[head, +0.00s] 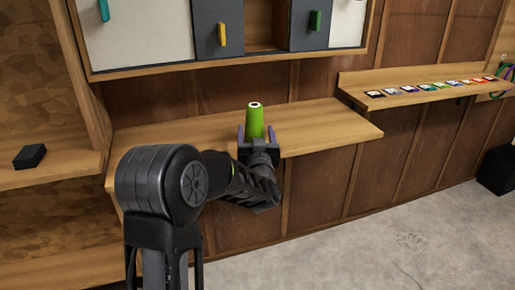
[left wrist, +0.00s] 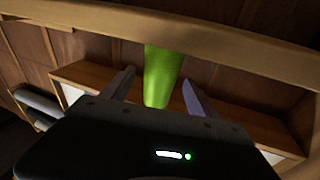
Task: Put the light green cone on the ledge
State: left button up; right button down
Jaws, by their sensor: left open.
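The light green cone (head: 255,121) stands upright on the wooden ledge (head: 190,132), near its front edge, narrow end up. My left gripper (head: 256,133) is open, with one purple finger on each side of the cone. In the left wrist view the cone (left wrist: 162,76) shows between the spread fingers (left wrist: 158,88), with a gap visible on either side. My right gripper is not in view.
A wall cabinet (head: 150,32) with coloured handles hangs above the ledge. A second shelf (head: 420,95) on the right holds a row of small coloured cards. A black box (head: 30,156) lies on the left shelf. The ledge is bare on both sides of the cone.

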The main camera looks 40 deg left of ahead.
pick_arm(q)
jog(key=v, duration=1)
jog(key=shift+d, duration=0.15)
jog(key=shift+s, duration=0.1)
jog(key=w+d+f+m+g+h, duration=0.15)
jog(key=d+f+h, duration=0.3)
jog(key=f, duration=0.45)
jog(key=w+d+f+m+h, duration=0.1)
jog(key=d+f+m+h, duration=0.15)
jog(key=d+f, duration=0.4)
jog(key=s+d+f+g+h, duration=0.2)
jog(key=s+d+f, duration=0.15)
jog(key=f, duration=0.45)
jog(key=s+d+f+g+h, duration=0.2)
jog(key=d+f, duration=0.3)
jog(key=f, duration=0.4)
jog(key=s+d+f+g+h, duration=0.2)
jog(key=s+d+f+g, duration=0.1)
jog(key=s, duration=0.5)
jog(key=s+d+f+m+g+h, duration=0.1)
jog(key=s+d+f+g, duration=0.1)
jog(key=s+d+f, duration=0.4)
jog(key=s+d+f+g+h, duration=0.2)
jog(key=s+d+f, duration=0.3)
jog(key=s, duration=0.5)
jog(key=shift+d+g+h, duration=0.3)
jog(key=shift+d+g, duration=0.3)
jog(key=shift+g, duration=0.25)
jog(key=shift+w, duration=0.1)
